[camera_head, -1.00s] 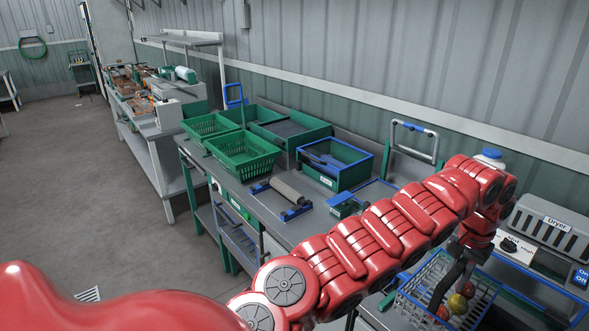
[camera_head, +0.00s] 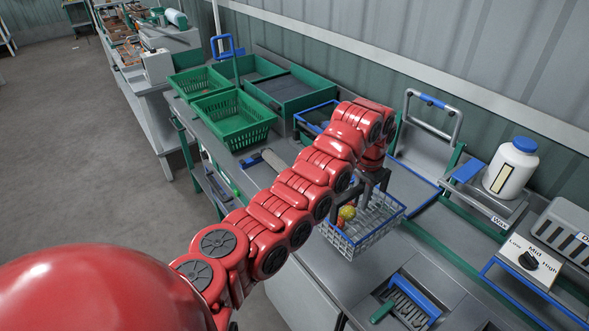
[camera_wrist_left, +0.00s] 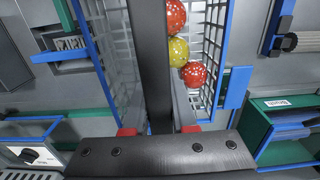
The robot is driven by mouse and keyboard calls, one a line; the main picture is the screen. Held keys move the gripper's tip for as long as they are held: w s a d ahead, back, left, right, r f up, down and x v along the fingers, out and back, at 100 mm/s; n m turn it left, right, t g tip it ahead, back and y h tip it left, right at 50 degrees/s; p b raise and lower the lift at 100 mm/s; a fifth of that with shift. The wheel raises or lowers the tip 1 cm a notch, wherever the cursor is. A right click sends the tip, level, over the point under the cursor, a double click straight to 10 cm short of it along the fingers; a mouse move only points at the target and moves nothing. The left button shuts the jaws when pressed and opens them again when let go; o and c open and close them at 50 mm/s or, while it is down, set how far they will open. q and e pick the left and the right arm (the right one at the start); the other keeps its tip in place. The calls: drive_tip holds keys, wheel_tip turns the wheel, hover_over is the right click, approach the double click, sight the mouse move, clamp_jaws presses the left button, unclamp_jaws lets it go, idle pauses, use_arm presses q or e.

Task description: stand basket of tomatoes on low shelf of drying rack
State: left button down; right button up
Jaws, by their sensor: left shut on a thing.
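The wire basket of tomatoes (camera_head: 376,238) has grey mesh sides and a blue rim. It hangs from my left gripper (camera_head: 372,182), above or close over the bench. My left gripper is shut on the basket; its dark fingers (camera_wrist_left: 158,125) also show in the left wrist view. In that view two red tomatoes and one yellow tomato (camera_wrist_left: 179,50) lie in the basket, partly hidden by a dark bar. The basket's blue rim (camera_wrist_left: 84,42) shows beside them. I cannot pick out the drying rack or its low shelf. My right gripper is out of view.
Green crates (camera_head: 233,119) stand on the bench behind my arm. A white bottle with a blue cap (camera_head: 511,170) and a box with a dial (camera_head: 531,258) stand at the right. Open floor (camera_head: 90,150) is at the left.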

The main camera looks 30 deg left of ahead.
sight(354, 223)
use_arm(q)
drive_tip(key=shift+s+f+p, duration=0.1)
drive_tip(key=shift+f+p, duration=0.2)
drive_tip(key=shift+f, duration=0.2)
wheel_tip(354, 223, down, 8)
drive_tip(key=p, duration=0.3)
drive_tip(key=shift+s+p, duration=0.15)
drive_tip(key=shift+p, duration=0.15)
drive_tip(key=shift+a+f, duration=0.1)
drive_tip(key=shift+f, duration=0.2)
drive_tip(key=shift+f, duration=0.1)
drive_tip(key=c, duration=0.7)
unclamp_jaws()
